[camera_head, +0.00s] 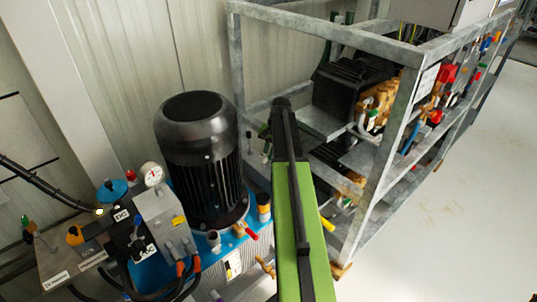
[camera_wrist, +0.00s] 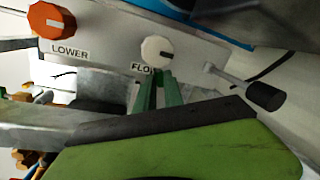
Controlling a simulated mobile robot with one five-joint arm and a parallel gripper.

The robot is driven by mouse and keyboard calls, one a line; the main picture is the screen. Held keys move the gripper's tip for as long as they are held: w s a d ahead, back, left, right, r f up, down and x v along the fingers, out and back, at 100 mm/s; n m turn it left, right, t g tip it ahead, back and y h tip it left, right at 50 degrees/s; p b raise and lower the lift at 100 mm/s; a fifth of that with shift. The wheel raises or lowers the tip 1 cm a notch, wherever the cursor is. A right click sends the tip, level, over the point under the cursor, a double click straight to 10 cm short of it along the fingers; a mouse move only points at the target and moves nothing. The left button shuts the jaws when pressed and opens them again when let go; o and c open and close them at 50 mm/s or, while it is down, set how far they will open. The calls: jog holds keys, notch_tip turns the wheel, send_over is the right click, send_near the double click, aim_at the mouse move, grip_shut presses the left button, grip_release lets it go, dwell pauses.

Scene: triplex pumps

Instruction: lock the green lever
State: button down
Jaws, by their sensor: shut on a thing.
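My gripper (camera_wrist: 158,95) shows in the wrist view as two narrow dark green fingers rising past the black edge of my green arm. The fingers are close together, shut on a thin dark green piece that looks like the green lever, mostly hidden between them. The fingertips are just below a white knob on a pale panel, and I cannot tell whether they touch it. In the head view my green arm reaches up the middle and hides the gripper and what it holds.
The wrist view's panel has an orange knob (camera_wrist: 52,20), the white knob (camera_wrist: 157,49) and a black-handled lever (camera_wrist: 262,96) at right. In the head view a black motor (camera_head: 202,155) stands left of my arm and a steel rack (camera_head: 385,155) right. Floor (camera_head: 445,200) is clear at right.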

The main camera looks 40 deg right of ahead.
jog(key=shift+w+a+n, duration=0.1)
jog(key=shift+w+n, duration=0.1)
jog(key=shift+n, duration=0.4)
jog(key=c, duration=1.5)
grip_release()
jog(key=shift+o, duration=0.2)
notch_tip(320, 180, up, 17)
jog(key=s+d+p, duration=0.2)
jog(key=p, duration=1.5)
jog(key=shift+s, duration=0.4)
